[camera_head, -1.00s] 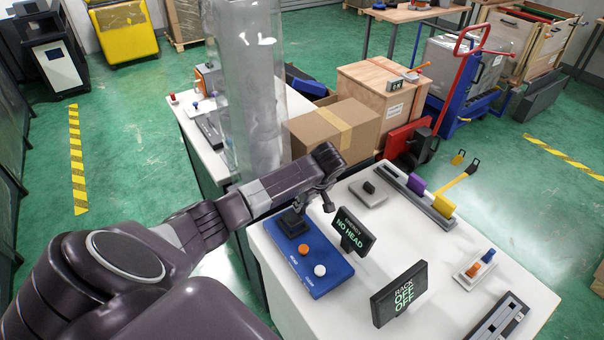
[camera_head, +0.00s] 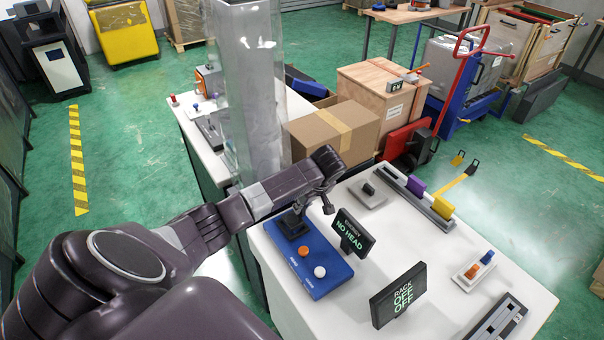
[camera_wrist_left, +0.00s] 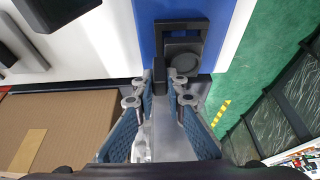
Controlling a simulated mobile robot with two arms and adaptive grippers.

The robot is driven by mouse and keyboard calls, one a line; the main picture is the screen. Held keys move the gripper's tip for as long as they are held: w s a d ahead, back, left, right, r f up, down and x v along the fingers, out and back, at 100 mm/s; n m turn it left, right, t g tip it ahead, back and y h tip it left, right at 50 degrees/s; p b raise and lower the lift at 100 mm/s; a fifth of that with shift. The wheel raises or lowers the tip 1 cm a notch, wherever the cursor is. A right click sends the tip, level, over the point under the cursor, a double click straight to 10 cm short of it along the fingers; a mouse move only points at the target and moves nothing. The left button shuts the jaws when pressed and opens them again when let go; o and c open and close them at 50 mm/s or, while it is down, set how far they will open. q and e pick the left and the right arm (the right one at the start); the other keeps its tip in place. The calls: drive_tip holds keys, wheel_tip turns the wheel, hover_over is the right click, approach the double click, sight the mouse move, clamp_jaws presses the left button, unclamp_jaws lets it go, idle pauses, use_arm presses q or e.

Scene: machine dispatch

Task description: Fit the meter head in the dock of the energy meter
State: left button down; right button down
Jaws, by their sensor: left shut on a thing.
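The energy meter (camera_head: 318,283) is a blue base on the white bench, with an orange and a white knob. Its black dock (camera_head: 289,226) is at the far end; in the left wrist view the dock (camera_wrist_left: 197,28) is a black square frame around a dark round part. The meter's display (camera_head: 351,234) reads "NO HEAD". My left gripper (camera_wrist_left: 165,88) is shut on a grey piece with a dark narrow end, which I take as the meter head (camera_wrist_left: 178,140). It is held at the dock's near edge in the wrist view; contact cannot be told. My right gripper is not in view.
A display reading "RACK OFF OFF" (camera_head: 399,295) stands right of the meter. A grey box with a dark knob (camera_head: 369,195), a rail with purple and yellow pieces (camera_head: 418,190) and a small two-knob box (camera_head: 474,271) are on the bench. A cardboard box (camera_head: 332,132) stands behind.

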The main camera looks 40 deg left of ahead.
use_arm(q)
drive_tip(key=shift+p, duration=0.35)
drive_tip(key=shift+f+b, duration=0.7)
drive_tip(key=shift+f, duration=0.5)
drive_tip(key=c, duration=1.9)
unclamp_jaws()
drive_tip(key=v, duration=1.2)
